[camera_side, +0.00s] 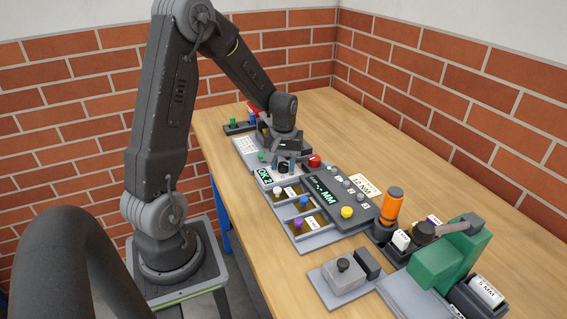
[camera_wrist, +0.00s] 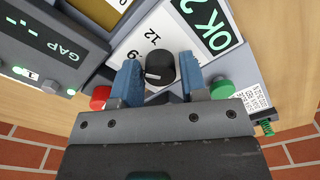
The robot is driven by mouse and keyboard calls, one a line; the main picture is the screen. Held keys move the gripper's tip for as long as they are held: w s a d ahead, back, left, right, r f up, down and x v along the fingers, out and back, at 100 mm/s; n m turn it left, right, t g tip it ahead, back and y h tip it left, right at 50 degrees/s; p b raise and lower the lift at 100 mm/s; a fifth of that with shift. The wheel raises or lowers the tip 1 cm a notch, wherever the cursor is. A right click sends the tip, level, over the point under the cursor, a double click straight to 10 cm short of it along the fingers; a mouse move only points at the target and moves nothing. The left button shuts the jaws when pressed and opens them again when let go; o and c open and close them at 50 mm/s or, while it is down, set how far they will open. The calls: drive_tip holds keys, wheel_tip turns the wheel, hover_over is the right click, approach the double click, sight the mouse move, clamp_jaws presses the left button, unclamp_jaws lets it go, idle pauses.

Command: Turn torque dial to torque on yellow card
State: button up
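The torque dial is a black knob (camera_wrist: 160,68) with a pale pointer line, on a white plate (camera_wrist: 132,45) marked 12 and 9. The side view shows the dial small and partly hidden under my gripper (camera_side: 284,166). In the wrist view the two blue fingers of my gripper (camera_wrist: 160,72) stand on either side of the knob, with a narrow gap at each side. They look open around it. The pale yellow card (camera_side: 366,185) lies on the table behind the grey display unit and appears to read 12 NM.
A green-lit OK 2 display (camera_wrist: 206,22) sits beside the dial. A red button (camera_wrist: 100,96) and a green button (camera_wrist: 221,87) flank the fingers. The grey display unit (camera_side: 335,192), compartment tray (camera_side: 325,239), orange-handled tool (camera_side: 392,206) and green machine (camera_side: 440,262) stand toward the right.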

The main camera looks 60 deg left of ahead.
drive_tip(key=c, duration=0.6)
drive_tip(key=shift+o, duration=0.2)
drive_tip(key=shift+m, duration=0.3)
drive_tip(key=m, duration=0.5)
drive_tip(key=shift+m, duration=0.3)
drive_tip(key=m, duration=0.5)
drive_tip(key=shift+m, duration=0.3)
drive_tip(key=o, duration=0.9)
